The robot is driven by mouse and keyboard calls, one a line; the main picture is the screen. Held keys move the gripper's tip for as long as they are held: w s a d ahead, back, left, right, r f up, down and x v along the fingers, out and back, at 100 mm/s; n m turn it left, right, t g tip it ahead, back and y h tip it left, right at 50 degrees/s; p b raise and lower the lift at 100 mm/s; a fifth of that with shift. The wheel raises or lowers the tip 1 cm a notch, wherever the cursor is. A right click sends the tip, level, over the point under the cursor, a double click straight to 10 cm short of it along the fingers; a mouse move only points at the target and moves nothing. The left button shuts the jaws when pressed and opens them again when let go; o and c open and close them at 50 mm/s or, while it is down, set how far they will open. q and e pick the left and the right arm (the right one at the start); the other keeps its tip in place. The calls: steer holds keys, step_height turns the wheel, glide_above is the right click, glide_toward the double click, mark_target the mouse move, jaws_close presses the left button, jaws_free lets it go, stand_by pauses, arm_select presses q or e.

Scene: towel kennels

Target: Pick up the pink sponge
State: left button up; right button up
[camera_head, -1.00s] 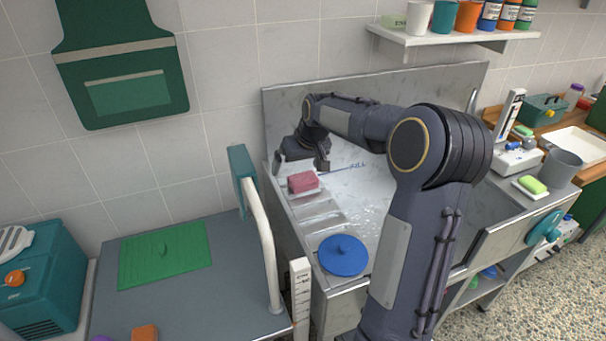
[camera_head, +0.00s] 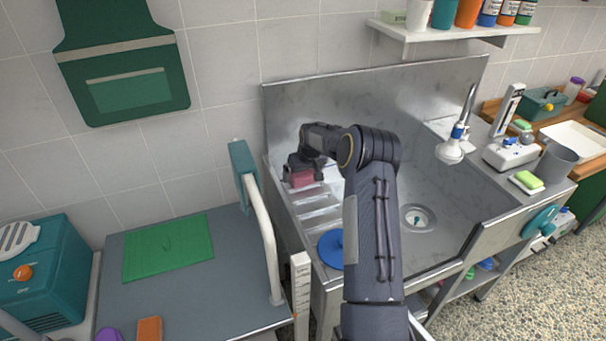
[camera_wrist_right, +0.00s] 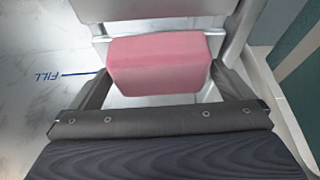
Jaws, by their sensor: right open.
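The pink sponge (camera_head: 301,178) sits on the ledge at the left end of the metal sink. My right gripper (camera_head: 303,166) is right above and around it, hiding part of it in the head view. In the right wrist view the sponge (camera_wrist_right: 160,63) lies between the two open fingers of the gripper (camera_wrist_right: 158,92), with a finger on each side. I cannot tell whether the fingers touch it. My left gripper is not in view.
The sink (camera_head: 440,190) has a drain and a shower head (camera_head: 450,150). A blue round lid (camera_head: 331,248) lies at its front left, partly behind my right arm. A grey table with a green mat (camera_head: 168,248) and a white rail (camera_head: 264,235) stand to the left.

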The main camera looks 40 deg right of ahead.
steer(key=shift+w+f, duration=0.1)
steer(key=shift+f, duration=0.15)
steer(key=c, duration=0.8)
steer(key=shift+r, duration=0.6)
step_height(320, 180, up, 2)
steer(key=shift+d+r+b, duration=0.1)
steer(key=shift+r+b, duration=0.05)
steer(key=shift+b, duration=0.35)
steer(key=s+r+b, duration=0.2)
steer(key=s+r, duration=0.2)
steer(key=s, duration=0.3)
steer(key=s+d+r+b, duration=0.1)
steer(key=s+r+b, duration=0.1)
steer(key=s+r, duration=0.3)
steer(key=shift+s+d+r, duration=0.15)
steer(key=shift+s+r, duration=0.15)
steer(key=shift+s, duration=0.7)
